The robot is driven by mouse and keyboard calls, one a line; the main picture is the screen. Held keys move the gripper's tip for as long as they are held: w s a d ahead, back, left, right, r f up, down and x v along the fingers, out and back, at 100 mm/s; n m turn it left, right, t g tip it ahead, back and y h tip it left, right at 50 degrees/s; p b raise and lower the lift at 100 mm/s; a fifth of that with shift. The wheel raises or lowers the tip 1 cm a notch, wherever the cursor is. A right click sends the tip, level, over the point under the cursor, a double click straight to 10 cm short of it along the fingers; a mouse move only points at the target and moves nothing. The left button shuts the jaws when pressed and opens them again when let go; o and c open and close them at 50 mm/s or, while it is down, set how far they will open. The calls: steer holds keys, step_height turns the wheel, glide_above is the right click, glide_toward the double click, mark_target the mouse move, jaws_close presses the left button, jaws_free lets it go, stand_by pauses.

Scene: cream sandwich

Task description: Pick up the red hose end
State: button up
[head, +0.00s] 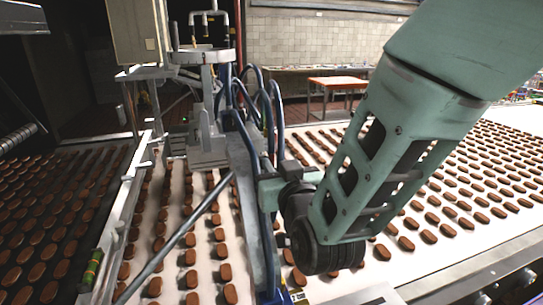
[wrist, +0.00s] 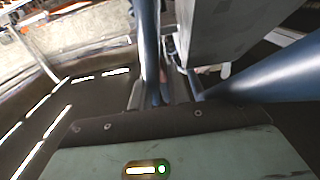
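I cannot make out a red hose end in either view. Several curved blue hoses (head: 270,105) rise from the grey machine frame in the middle of the head view. My gripper (head: 268,190) is at the end of my green arm, close beside these hoses and partly hidden among them. In the wrist view the green gripper body fills the bottom, and a blue tube (wrist: 150,45) runs up from in front of it. The fingertips do not show clearly, so I cannot tell whether they are open or touch anything.
Rows of brown biscuits (head: 225,270) cover the white conveyor belt (head: 330,285) around and below my arm. A grey diagonal bar (head: 180,235) crosses the belt at left. In the wrist view a thick blue-grey tube (wrist: 265,80) is close at right, beside a grey box (wrist: 225,30).

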mark_target(272, 160)
steer(key=shift+p+x, duration=0.7)
steer(key=shift+x, duration=0.8)
jaws_close()
steer(key=shift+r, duration=0.15)
